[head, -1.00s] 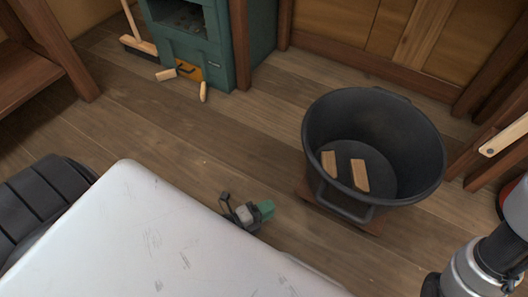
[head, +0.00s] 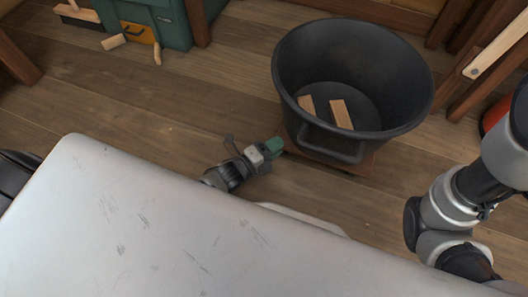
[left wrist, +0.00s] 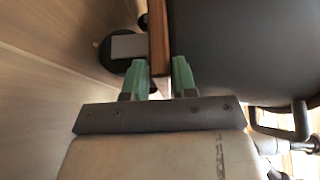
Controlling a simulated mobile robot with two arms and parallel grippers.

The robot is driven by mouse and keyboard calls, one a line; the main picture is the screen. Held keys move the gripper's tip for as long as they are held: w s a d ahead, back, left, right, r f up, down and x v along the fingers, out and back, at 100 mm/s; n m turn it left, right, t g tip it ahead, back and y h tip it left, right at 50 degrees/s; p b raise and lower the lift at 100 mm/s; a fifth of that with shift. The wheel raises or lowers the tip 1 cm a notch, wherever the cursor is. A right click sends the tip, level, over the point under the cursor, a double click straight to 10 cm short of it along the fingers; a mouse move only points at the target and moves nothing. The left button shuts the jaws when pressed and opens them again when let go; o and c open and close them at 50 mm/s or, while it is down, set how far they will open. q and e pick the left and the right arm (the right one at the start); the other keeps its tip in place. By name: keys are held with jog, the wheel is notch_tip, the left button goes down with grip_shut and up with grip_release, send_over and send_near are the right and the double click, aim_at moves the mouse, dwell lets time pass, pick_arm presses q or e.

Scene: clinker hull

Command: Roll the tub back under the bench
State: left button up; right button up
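The black tub (head: 352,80) stands on a low reddish-brown wooden board (head: 368,165), with two wooden blocks (head: 341,114) inside it. Its front handle (head: 333,145) faces me. My left gripper (head: 276,147) is at the board's near left corner. In the left wrist view its green fingers (left wrist: 160,75) lie on either side of the board's edge (left wrist: 158,35), with little gap; whether they clamp it is unclear. A dark caster wheel (left wrist: 122,50) shows beside the board, and the tub wall (left wrist: 240,45) fills the right. My right gripper is not visible.
A wooden bench-like frame (head: 15,55) is at the left edge. A green cabinet (head: 160,22) stands at the back left, with wooden pieces (head: 114,42) on the floor before it. Wooden beams (head: 490,75) stand right of the tub. The floor (head: 205,95) left of the tub is clear.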

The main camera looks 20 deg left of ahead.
pick_arm(q)
jog(key=shift+w+d, duration=0.2)
jog(key=shift+w, duration=0.15)
grip_shut()
dwell(1.2)
jog(key=shift+w, duration=0.1)
